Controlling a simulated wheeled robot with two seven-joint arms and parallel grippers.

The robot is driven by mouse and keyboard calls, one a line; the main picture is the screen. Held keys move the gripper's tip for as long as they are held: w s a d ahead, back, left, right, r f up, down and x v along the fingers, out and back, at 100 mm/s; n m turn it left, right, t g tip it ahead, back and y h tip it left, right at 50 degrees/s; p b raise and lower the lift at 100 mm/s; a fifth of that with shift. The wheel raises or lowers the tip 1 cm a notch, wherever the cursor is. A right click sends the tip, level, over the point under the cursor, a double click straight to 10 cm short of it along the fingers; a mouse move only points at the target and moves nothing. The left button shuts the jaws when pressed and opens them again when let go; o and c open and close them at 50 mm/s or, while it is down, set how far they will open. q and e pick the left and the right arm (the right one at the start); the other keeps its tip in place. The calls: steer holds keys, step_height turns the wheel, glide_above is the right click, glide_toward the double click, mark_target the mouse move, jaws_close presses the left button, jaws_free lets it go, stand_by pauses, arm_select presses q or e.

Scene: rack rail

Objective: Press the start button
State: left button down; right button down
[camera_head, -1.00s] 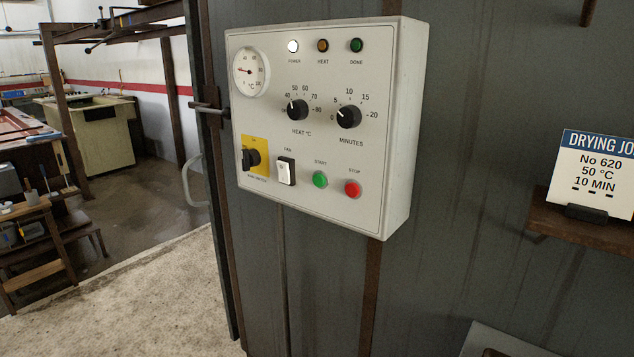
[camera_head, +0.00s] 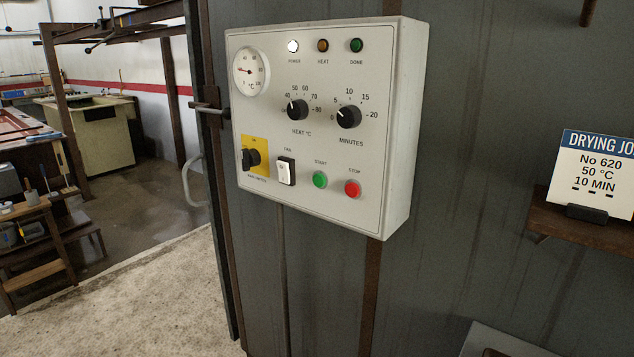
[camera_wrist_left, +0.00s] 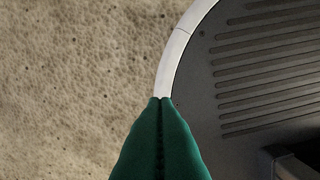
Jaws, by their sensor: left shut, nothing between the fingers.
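The green start button (camera_head: 320,180) sits low on the front of a white control box (camera_head: 225,150), under the label START. The red stop button (camera_head: 353,188) is just to its right. The white power lamp (camera_head: 293,46) looks lit; the heat lamp (camera_head: 323,45) and the done lamp (camera_head: 356,45) look dim. In the left wrist view my left gripper (camera_wrist_left: 161,100) shows two green fingers closed together with nothing between them. It points down over the floor, away from the box. Neither gripper shows in the head view.
Two black dials, heat (camera_head: 297,109) and minutes (camera_head: 348,116), sit above the buttons. A white fan switch (camera_head: 286,171) and a yellow-backed main switch (camera_head: 254,157) are at left. A drying job card (camera_head: 592,174) stands on a shelf (camera_head: 580,229) at right.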

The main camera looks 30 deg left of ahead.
arm_select(q)
steer(key=w+a+r+t+p, duration=0.1)
steer(key=w+r+t, duration=0.3)
steer(key=w, duration=0.8)
steer(key=w+a+r+t+p, duration=0.1)
steer(key=w+a+r+t, duration=0.15)
steer(key=w+r, duration=0.7)
steer(key=w+a+r+t+p, duration=0.15)
steer(key=w+r+t, duration=0.25)
steer(key=w+r, duration=0.6)
steer(key=w+a+r+t, duration=0.2)
steer(key=w+r+t, duration=0.1)
steer(key=w+r, duration=0.7)
steer(key=w+a+r+m+t+y+p, duration=0.1)
steer(key=w+a+r+t, duration=0.2)
steer(key=r, duration=0.8)
steer(key=w+a+r+m+t, duration=0.1)
steer(key=w+r+t, duration=0.25)
steer(key=r, duration=0.85)
steer(key=s+r+m+t+h, duration=0.1)
steer(key=s+r+t, duration=0.1)
steer(key=r, duration=1)
steer(key=s+r+m+t+h+p, duration=0.1)
steer(key=r+t, duration=0.3)
steer(key=r, duration=0.7)
steer(key=shift+s+a+r+m, duration=0.35)
steer(key=shift+s+m, duration=0.2)
steer(key=shift+m, duration=0.25)
